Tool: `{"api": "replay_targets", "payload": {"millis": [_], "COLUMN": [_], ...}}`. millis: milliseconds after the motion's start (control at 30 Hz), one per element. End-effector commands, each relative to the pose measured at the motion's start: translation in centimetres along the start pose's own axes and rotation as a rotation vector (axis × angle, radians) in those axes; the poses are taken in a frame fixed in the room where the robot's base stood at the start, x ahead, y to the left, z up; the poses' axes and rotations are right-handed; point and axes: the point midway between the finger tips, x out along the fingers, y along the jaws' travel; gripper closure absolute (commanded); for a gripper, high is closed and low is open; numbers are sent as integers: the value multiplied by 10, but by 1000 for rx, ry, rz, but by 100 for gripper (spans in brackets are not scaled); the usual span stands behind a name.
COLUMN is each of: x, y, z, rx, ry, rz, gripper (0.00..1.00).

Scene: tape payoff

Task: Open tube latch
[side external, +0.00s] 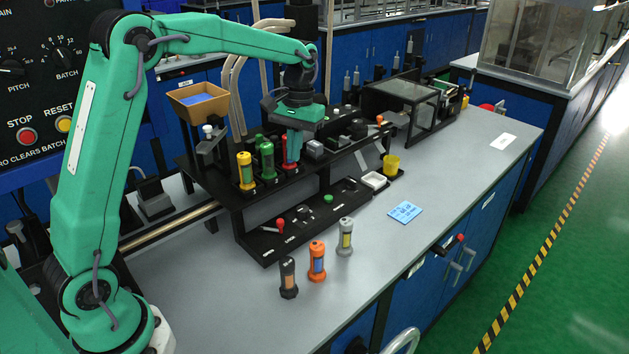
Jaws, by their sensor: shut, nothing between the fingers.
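A small red-knobbed lever (280,224) sits on the lower black panel (262,243). I cannot tell which part is the tube latch.
A black tube (288,277), an orange tube (317,260) and a grey tube (345,237) stand at the bench front. A blue card (405,212), white tray (374,180) and yellow cup (391,165) lie to the right.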

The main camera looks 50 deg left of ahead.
Motion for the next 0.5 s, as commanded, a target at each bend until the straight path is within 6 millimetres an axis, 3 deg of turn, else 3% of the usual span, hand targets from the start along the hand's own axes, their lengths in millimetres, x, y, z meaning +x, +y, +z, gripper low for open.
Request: {"api": "replay_targets", "payload": {"millis": [300, 500], "x": [20, 27], "y": [-1, -5], "z": [-21, -22], "rx": [-33, -51], "ry": [-54, -90], "rz": [-12, -20], "gripper": [100, 100]}}
